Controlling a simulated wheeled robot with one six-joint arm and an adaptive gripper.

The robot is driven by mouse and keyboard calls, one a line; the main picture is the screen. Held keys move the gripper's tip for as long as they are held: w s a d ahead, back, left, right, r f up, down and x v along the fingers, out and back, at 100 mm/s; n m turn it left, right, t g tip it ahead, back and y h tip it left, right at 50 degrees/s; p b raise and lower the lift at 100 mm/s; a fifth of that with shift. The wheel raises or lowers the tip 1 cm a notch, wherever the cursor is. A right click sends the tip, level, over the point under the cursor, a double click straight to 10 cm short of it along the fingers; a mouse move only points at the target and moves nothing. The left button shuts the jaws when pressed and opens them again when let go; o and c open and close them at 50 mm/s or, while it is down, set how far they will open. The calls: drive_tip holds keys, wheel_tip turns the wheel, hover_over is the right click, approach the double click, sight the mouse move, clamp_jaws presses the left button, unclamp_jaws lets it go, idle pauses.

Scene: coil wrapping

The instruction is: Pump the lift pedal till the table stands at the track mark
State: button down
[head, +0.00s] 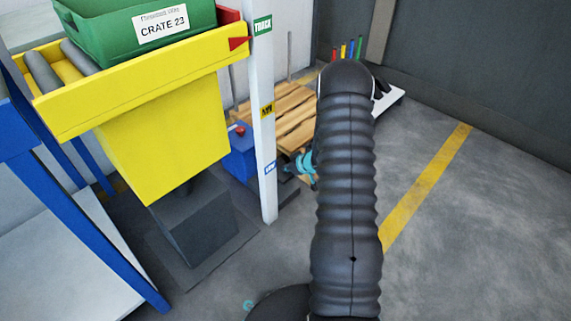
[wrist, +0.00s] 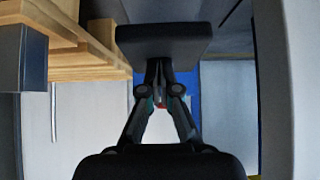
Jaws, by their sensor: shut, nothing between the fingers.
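The yellow lift table (head: 140,75) carries a green crate marked CRATE 23 (head: 135,30). Its red pointer (head: 238,43) stands beside the white post (head: 264,140), close to the lower edge of the green track mark (head: 262,26). A yellow and a blue mark sit lower on the post. My gripper (head: 303,165) is low, right of the post and partly hidden by my arm. In the wrist view my gripper (wrist: 159,68) is shut and empty. Its fingertips are at a dark pedal-like slab (wrist: 163,42); I cannot tell whether they touch.
A blue box with a red button (head: 240,150) stands behind the post. Wooden pallets (head: 275,108) lie beyond it. A blue-legged bench (head: 75,225) stands at left. Open floor with a yellow line (head: 430,185) lies to the right.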

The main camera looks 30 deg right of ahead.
sight(289, 175)
drive_tip(key=shift+s+f, duration=0.15)
drive_tip(key=shift+f, duration=0.8)
drive_tip(key=shift+s+f, duration=0.15)
drive_tip(key=shift+f, duration=0.75)
drive_tip(key=r+p, duration=0.2)
drive_tip(key=r, duration=0.1)
drive_tip(key=r+p, duration=0.1)
drive_tip(key=r, duration=0.1)
drive_tip(key=shift+s+d+p, duration=0.3)
drive_tip(key=shift+s+p, duration=0.05)
drive_tip(key=shift+p, duration=0.05)
drive_tip(key=s+d+r, duration=0.3)
drive_tip(key=s+r, duration=0.1)
drive_tip(key=s, duration=0.4)
drive_tip(key=shift+r+p, duration=0.35)
drive_tip(key=shift+p, duration=0.05)
drive_tip(key=shift+s, duration=0.1)
